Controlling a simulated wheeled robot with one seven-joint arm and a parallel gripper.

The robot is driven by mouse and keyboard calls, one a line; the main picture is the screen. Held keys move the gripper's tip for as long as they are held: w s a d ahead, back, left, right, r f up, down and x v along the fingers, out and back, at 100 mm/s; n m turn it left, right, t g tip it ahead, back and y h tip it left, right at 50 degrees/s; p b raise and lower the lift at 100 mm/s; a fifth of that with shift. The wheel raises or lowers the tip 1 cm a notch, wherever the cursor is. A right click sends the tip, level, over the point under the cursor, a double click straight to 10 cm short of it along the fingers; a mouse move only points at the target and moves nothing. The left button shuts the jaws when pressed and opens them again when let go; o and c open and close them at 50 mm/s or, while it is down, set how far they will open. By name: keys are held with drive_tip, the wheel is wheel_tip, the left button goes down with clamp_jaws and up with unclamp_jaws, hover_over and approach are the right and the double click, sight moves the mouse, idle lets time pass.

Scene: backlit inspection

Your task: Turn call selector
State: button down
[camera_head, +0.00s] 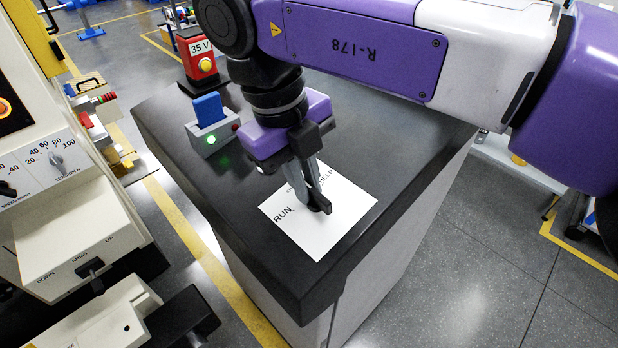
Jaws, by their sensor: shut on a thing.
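The call selector is a small black knob (319,206) on a white label plate (318,246) on top of the dark cabinet. The plate reads "RUN" at its left and what looks like "HELP" at its upper right; other lettering is partly hidden behind my fingers. My gripper (318,200) points down over the plate with its fingers shut on the knob. The fingers cover most of the knob, so I cannot tell which word its pointer faces.
On the cabinet's far left stand a red box (198,58) marked "35 V" with a yellow button, and a grey block (212,133) with a blue part and a lit green lamp. A cream machine (70,215) with dials stands at the left. The cabinet's dark top (400,150) is clear at right.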

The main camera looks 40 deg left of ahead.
drive_tip(key=n, duration=0.3)
drive_tip(key=s+n+t, duration=0.1)
drive_tip(key=n, duration=0.6)
drive_tip(key=s+n+b, duration=0.1)
drive_tip(key=n, duration=0.1)
drive_tip(key=shift+d+n+t+y, duration=0.3)
drive_tip(key=shift+d+n+y, duration=0.05)
drive_tip(key=shift+n+y, duration=0.05)
idle(0.3)
drive_tip(key=c, duration=1.5)
unclamp_jaws()
drive_tip(key=shift+f, duration=0.1)
drive_tip(key=b+v, duration=0.1)
drive_tip(key=v, duration=0.6)
drive_tip(key=shift+r, duration=0.4)
